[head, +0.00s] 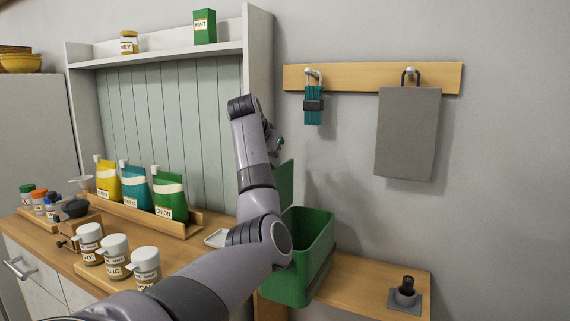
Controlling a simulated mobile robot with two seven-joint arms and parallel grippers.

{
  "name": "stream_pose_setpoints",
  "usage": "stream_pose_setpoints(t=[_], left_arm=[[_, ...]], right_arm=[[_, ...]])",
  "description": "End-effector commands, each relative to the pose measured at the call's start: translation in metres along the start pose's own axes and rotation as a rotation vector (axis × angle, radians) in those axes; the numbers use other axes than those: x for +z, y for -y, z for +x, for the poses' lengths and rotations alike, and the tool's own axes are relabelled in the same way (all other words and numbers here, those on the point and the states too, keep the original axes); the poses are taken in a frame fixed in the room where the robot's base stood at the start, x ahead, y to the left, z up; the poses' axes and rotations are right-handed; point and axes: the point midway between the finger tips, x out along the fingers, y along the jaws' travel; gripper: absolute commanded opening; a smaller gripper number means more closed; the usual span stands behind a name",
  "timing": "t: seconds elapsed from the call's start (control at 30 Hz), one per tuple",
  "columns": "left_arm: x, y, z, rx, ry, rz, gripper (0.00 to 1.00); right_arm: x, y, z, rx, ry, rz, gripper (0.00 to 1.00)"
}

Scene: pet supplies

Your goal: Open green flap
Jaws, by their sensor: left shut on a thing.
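A green bin (322,235) stands on the wooden counter, its top open at the part I can see. Its green flap (286,182) stands raised, roughly upright, at the back left of the bin, partly hidden by my left arm. My left gripper (277,155) is at the upper edge of the flap and shut on it; the fingers are small and mostly hidden behind my wrist. My right gripper is not in view.
Yellow, blue and green pouches (168,197) stand in a wooden rack left of my arm. Several white-lidded jars (115,256) are nearer. A grey board (408,135) and teal bundle (313,106) hang from a wall rail. A black knob (407,285) is at the counter's right end.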

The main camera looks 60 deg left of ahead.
Motion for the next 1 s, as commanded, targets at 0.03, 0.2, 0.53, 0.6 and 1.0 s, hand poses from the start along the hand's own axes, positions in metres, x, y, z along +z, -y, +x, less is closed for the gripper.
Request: stream_pose_setpoints(t=[0.03, 0.2, 0.53, 0.6, 1.0], left_arm=[[0.0016, 0.0051, -0.0002, -0.006, 0.0, -0.001, 0.0], [0.0027, 0.0089, -0.001, -0.007, 0.001, 0.001, 0.0], [0.0031, 0.009, -0.0009, -0.008, 0.004, 0.002, 0.0], [0.0032, 0.0089, -0.0008, -0.007, 0.004, 0.002, 0.34], [0.0037, 0.0082, -0.008, -0.005, 0.004, 0.002, 0.34]], right_arm=[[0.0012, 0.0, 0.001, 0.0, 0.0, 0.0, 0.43], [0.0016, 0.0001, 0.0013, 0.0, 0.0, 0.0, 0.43], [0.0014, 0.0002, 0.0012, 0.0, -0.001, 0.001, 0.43], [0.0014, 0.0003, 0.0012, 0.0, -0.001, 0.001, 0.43], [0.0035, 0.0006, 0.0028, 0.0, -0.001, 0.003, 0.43]])
